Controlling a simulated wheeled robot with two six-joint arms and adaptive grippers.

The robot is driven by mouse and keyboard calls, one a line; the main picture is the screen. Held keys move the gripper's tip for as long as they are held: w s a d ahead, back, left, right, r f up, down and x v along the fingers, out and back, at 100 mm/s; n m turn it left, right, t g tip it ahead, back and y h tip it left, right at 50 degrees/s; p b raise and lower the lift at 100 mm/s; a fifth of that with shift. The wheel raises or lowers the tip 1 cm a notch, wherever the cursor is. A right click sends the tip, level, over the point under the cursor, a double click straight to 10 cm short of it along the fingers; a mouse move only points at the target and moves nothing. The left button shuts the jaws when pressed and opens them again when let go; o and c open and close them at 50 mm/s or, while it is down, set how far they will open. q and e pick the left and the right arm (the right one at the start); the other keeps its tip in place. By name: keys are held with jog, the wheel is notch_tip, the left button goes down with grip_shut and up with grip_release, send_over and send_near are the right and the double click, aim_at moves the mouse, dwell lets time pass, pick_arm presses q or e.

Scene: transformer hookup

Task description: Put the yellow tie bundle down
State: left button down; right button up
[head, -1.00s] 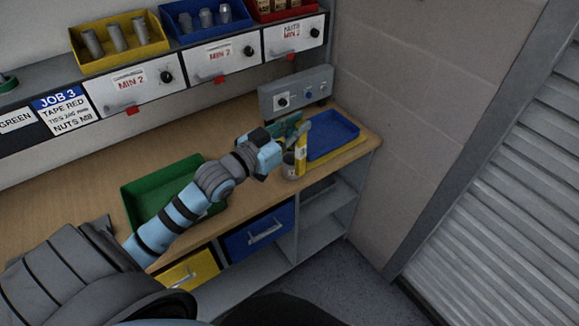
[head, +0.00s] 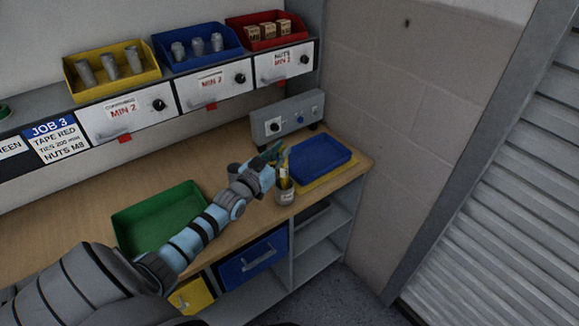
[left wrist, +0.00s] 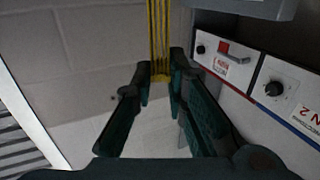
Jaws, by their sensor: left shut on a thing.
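The yellow tie bundle (left wrist: 159,35) is between the fingertips of my left gripper (left wrist: 160,78) in the left wrist view and sticks out beyond them. In the head view my left gripper (head: 276,155) is over the right part of the bench, just above a grey labelled cup (head: 285,197). A yellow strip of the bundle (head: 283,178) shows at the cup's mouth. I cannot tell how far it is inside the cup or whether it touches the rim. My right gripper is not in view.
A blue tray (head: 322,172) on a yellow mat (head: 343,176) lies right of the cup. A grey control box (head: 287,122) stands behind. A green tray (head: 125,233) is to the left. Drawers and coloured bins line the shelf above. The bench's front edge is close to the cup.

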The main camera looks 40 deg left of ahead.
aim_at(284, 170)
pick_arm(q)
notch_tip(284, 170, down, 4)
jog(key=shift+d+r+b, duration=0.1)
jog(key=shift+r+b, duration=0.05)
jog(key=shift+b, duration=1.05)
jog(key=c, duration=1.6)
grip_release()
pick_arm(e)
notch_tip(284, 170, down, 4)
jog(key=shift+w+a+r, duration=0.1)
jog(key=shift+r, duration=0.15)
